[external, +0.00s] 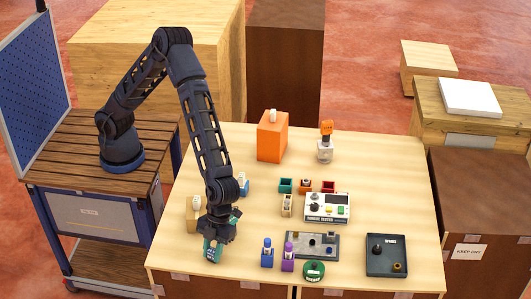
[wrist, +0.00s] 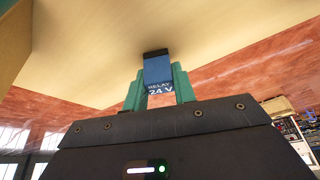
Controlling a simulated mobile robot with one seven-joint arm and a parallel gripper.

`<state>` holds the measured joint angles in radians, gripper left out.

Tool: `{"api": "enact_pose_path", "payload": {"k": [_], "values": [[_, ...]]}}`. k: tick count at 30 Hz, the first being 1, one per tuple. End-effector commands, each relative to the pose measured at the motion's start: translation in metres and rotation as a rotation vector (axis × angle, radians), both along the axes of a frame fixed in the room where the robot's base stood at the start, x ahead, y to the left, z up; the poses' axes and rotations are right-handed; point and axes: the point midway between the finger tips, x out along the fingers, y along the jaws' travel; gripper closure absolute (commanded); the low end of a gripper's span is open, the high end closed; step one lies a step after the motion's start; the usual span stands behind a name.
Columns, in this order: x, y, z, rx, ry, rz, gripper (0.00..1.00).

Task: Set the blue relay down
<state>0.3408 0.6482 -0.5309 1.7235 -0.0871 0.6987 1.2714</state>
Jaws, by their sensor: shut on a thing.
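The blue relay (wrist: 157,70) shows in the wrist view between the green fingers of my gripper (wrist: 158,88), which is shut on it. In the external view my gripper (external: 213,247) points down at the front left of the pale wooden table (external: 365,165). The relay is mostly hidden by the fingers there. I cannot tell whether it touches the table.
Right of my gripper stand a blue bottle (external: 267,254) and a purple bottle (external: 288,257). A tan block (external: 193,218) stands close behind my gripper.

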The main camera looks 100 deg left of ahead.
Motion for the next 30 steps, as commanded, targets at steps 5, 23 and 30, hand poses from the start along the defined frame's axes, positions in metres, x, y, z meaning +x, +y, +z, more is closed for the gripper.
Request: {"api": "enact_pose_path", "payload": {"k": [5, 23, 30], "values": [[0.0, 0.0, -0.003, 0.0, 0.0, 0.0, 0.64], [0.004, 0.008, 0.02, -0.002, -0.002, 0.002, 0.52], [0.011, 0.025, 0.064, -0.001, -0.003, 0.003, 0.52]]}}
